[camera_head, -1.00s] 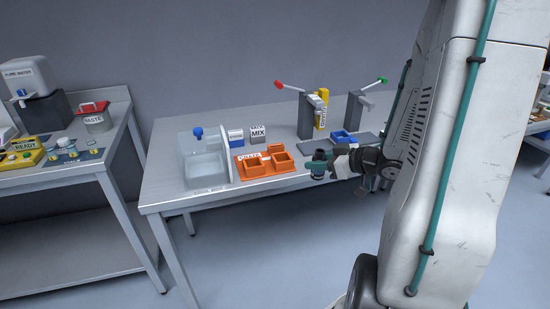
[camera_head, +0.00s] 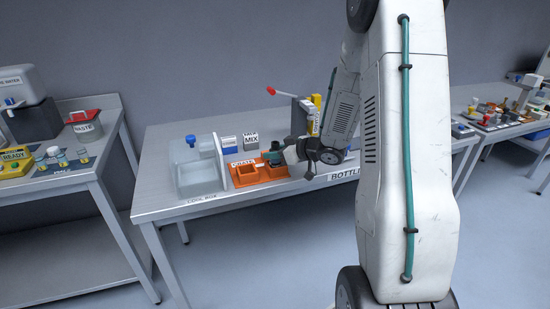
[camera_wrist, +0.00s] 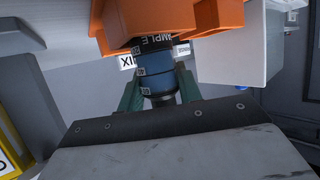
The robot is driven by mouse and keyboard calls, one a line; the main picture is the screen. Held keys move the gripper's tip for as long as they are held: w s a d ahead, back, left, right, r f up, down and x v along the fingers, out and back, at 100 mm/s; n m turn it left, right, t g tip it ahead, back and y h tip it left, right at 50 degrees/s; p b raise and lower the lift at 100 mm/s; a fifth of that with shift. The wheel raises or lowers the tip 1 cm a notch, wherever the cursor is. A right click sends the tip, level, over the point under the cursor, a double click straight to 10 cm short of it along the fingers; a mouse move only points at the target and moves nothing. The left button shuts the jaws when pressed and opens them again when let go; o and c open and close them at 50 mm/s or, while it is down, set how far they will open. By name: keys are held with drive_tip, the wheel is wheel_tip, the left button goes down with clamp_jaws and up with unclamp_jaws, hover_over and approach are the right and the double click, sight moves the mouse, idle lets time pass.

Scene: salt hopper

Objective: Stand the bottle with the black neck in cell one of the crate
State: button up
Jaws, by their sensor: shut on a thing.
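The orange crate (camera_head: 246,184) stands on the steel table in the head view, with a left and a right cell. My gripper (camera_head: 276,153) is over its right cell. The gripper is shut on a blue bottle (camera_wrist: 155,72), which is between the teal fingers in the wrist view, with a dark part near the fingers and a black band with white letters toward the crate. In the head view the bottle shows only as a small dark shape. I cannot tell whether its far end is inside the cell or just above it. The cell numbers are not readable.
The clear cool box (camera_head: 203,178) stands just left of the crate. A grey MIX block (camera_head: 251,141) and a blue-and-white box (camera_head: 230,146) are behind it. A red-handled stand (camera_head: 301,115) is at the back right. The table front below the crate is clear.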

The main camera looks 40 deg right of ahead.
drive_tip(key=shift+f, duration=1)
drive_tip(key=o, duration=1)
drive_tip(key=shift+f, duration=0.15)
